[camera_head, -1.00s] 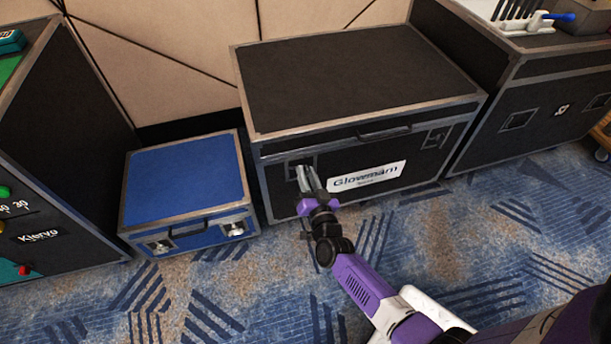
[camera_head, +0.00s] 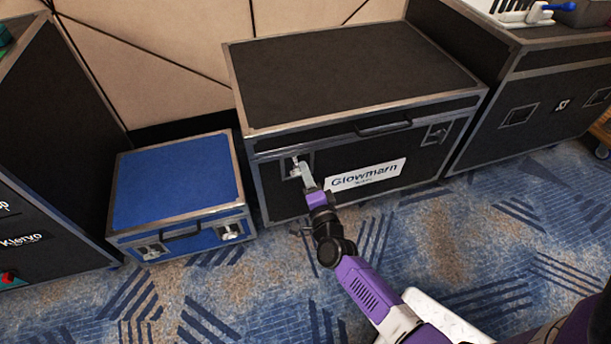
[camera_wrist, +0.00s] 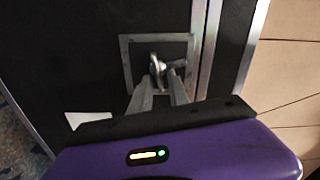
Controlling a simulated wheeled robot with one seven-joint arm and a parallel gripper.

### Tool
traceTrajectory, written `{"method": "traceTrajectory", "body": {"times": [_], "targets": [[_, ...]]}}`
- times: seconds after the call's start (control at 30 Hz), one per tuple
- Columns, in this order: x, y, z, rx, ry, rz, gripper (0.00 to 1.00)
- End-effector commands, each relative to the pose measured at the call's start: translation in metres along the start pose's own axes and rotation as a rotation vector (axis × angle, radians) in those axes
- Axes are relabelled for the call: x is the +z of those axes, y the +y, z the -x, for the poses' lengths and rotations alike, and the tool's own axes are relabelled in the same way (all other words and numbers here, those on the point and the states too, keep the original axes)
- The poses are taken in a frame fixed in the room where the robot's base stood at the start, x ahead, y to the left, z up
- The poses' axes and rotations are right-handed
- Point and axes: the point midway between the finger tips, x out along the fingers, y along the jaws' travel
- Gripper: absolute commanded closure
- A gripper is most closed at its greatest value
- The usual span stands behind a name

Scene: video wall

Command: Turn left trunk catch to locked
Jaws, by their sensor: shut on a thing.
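The black trunk (camera_head: 345,75) with silver edges and a "Glowmarn" label stands against the wall. Its left catch (camera_head: 297,166) sits in a square recessed plate on the front, left of the label. In the wrist view the catch (camera_wrist: 157,66) is a metal piece within the grey-framed plate (camera_wrist: 126,52). My gripper (camera_head: 304,170) reaches up to this catch from the front. In the wrist view my gripper (camera_wrist: 161,78) has its two fingers shut on the catch, partly hiding it. The right catch (camera_head: 435,134) is untouched, right of the label.
A blue case (camera_head: 177,184) with two front latches stands left of the trunk. A larger black case (camera_head: 545,90) stands close on the right. A tall dark cabinet (camera_head: 55,130) is at the far left. The patterned carpet (camera_head: 440,245) in front is open.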

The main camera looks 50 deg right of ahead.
Motion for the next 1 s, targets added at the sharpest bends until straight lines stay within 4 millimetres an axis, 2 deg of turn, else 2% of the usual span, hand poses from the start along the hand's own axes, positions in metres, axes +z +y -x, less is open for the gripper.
{"method": "traceTrajectory", "body": {"times": [0.4,0.97,1.0], "targets": [[0.0006,0.0055,0.0013,0.004,-0.001,-0.198,1.00],[0.0008,0.0054,0.0013,0.004,-0.001,-0.230,1.00],[0.0009,0.0053,0.0013,0.004,-0.001,-0.229,0.76]]}}
